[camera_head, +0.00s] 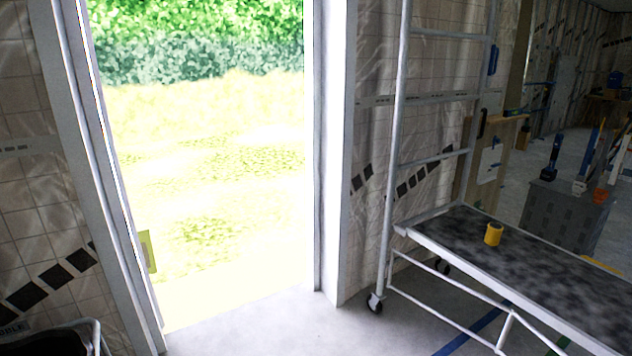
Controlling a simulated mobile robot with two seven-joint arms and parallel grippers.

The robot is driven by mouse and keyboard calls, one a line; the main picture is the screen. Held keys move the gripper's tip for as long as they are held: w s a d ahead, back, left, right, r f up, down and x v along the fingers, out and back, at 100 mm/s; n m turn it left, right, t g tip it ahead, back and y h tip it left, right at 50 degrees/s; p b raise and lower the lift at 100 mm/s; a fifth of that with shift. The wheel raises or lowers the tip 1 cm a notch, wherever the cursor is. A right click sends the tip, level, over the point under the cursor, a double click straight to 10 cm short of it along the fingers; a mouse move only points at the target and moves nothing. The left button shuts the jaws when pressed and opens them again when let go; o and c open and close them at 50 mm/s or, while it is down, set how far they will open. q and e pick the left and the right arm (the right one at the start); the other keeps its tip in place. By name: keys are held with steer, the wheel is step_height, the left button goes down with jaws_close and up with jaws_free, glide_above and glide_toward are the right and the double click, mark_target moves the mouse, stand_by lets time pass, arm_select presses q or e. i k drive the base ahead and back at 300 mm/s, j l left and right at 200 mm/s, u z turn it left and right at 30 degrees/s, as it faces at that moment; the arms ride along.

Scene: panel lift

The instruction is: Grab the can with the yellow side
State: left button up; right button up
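A small can with a yellow side (493,235) stands upright on the dark platform of a wheeled scaffold (570,289), near its far left end. The top of the can looks darker than its side. Neither of my grippers shows in the head view, and nothing is touching the can.
The scaffold's white ladder frame (398,130) rises at the platform's left end, with a caster (374,303) on the floor. An open doorway (210,180) is left of it. A grey box with tools (565,215) stands behind the platform. A dark bin (55,340) is at bottom left.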

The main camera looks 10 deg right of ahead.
mark_target(492, 234)
steer(key=i+l+z, duration=0.15)
steer(key=i+z, duration=0.55)
steer(key=i, duration=0.2)
steer(key=i+j+z, duration=0.15)
steer(key=i+z, duration=0.15)
steer(key=i, duration=0.1)
